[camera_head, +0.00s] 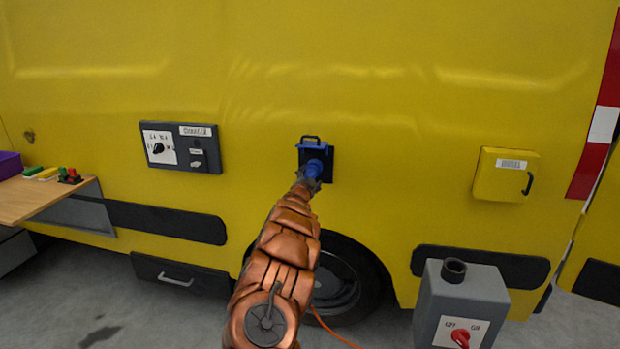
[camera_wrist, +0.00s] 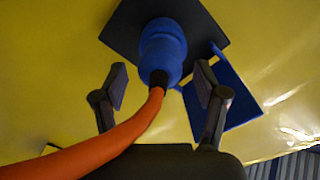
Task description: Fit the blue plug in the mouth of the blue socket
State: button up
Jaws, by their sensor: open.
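The blue plug (camera_wrist: 162,52) with its orange cable (camera_wrist: 125,132) is at the dark plate (camera_wrist: 198,22) of the blue socket on the yellow vehicle side. In the wrist view its front end meets the socket, whose mouth is hidden behind it. The socket's blue lid (camera_wrist: 228,92) hangs open beside it. In the head view the plug (camera_head: 314,167) sits below the lid (camera_head: 312,146), partly hidden by my arm. My gripper (camera_wrist: 160,80) is open, with one finger on each side of the plug's cable end and a visible gap to both.
A dark control panel (camera_head: 181,147) is on the vehicle to the left, a yellow box (camera_head: 505,174) to the right. A grey switch box (camera_head: 462,300) stands at lower right. A wooden shelf (camera_head: 45,197) is at far left. The orange cable (camera_head: 333,329) hangs below my arm.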

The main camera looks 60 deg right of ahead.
jog(key=v, duration=1.1)
dwell(0.4)
jog(key=shift+w+a+r, duration=0.1)
jog(key=shift+a+r, duration=0.05)
jog(key=shift+a, duration=0.05)
